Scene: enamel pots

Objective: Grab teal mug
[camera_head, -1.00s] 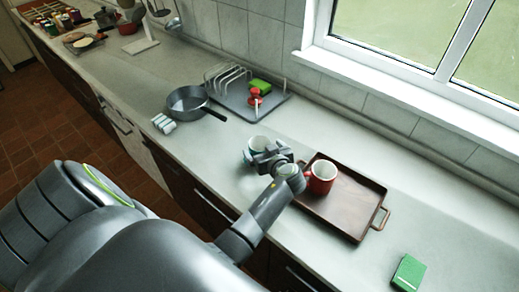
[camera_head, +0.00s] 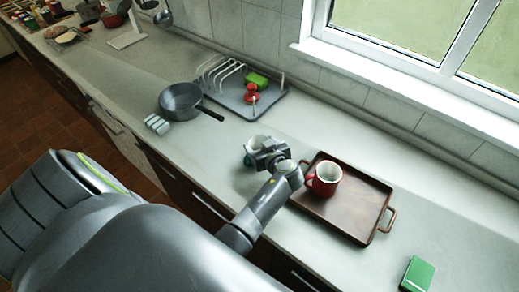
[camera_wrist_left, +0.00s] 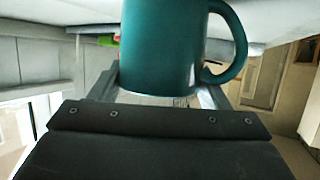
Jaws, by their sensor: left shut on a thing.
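The teal mug (camera_wrist_left: 162,48) fills the upper middle of the left wrist view, with its handle on the right side. In the head view only part of the mug (camera_head: 248,158) shows, because my left gripper (camera_head: 262,151) covers much of it. My left gripper is shut on the mug, with a finger on either side of it in the wrist view. I cannot tell whether the mug still touches the counter. My right gripper is not in view.
A brown tray (camera_head: 350,222) holding a red mug (camera_head: 324,180) lies just right of my left gripper. A grey pan (camera_head: 181,102), a dish rack (camera_head: 222,78) and a green box (camera_head: 417,275) also stand on the counter (camera_head: 225,165). The window wall bounds the back.

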